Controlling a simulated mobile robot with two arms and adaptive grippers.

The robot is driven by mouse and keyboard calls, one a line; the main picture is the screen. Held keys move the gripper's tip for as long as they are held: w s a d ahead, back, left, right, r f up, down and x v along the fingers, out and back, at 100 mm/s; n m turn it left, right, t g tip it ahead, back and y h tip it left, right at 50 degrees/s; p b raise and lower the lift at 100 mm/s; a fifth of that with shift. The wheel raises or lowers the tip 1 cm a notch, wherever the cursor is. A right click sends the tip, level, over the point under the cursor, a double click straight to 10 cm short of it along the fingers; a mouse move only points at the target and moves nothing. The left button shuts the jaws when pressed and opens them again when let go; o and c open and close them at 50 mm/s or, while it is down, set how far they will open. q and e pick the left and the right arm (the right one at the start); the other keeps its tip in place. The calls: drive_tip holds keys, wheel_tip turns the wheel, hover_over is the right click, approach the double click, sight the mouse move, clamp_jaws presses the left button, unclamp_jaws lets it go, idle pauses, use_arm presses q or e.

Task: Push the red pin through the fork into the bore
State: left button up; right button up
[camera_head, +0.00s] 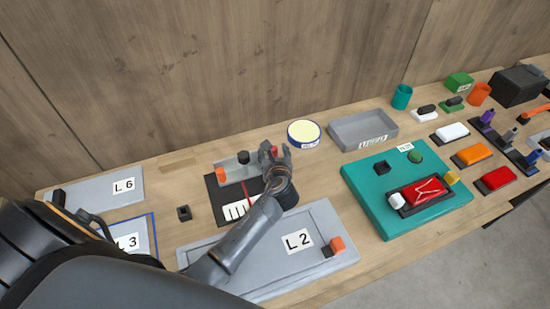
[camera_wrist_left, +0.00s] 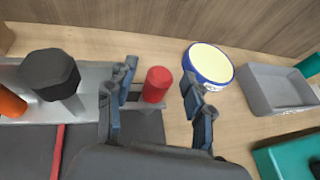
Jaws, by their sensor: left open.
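The red pin (camera_wrist_left: 157,84) shows as a short red cylinder at the right end of a grey fixture (camera_wrist_left: 95,72) in the left wrist view. In the head view, only a small part of the red pin (camera_head: 274,150) shows by my left gripper (camera_head: 276,152). My left gripper (camera_wrist_left: 159,76) is open, with one finger to each side of the pin in the wrist view; I see no clear contact. A black knob (camera_wrist_left: 49,76) on a grey post stands left of the pin. I cannot make out the fork or the bore clearly.
An orange block (camera_wrist_left: 11,103) sits at the fixture's left end. A round yellow-topped tin (camera_head: 304,132) and a grey tray (camera_head: 363,130) stand to the right. A teal board (camera_head: 380,208) and a grey L2 plate (camera_head: 270,275) lie nearer. A small black block (camera_head: 184,212) sits left.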

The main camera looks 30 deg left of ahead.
use_arm(q)
drive_tip(key=v, duration=1.1)
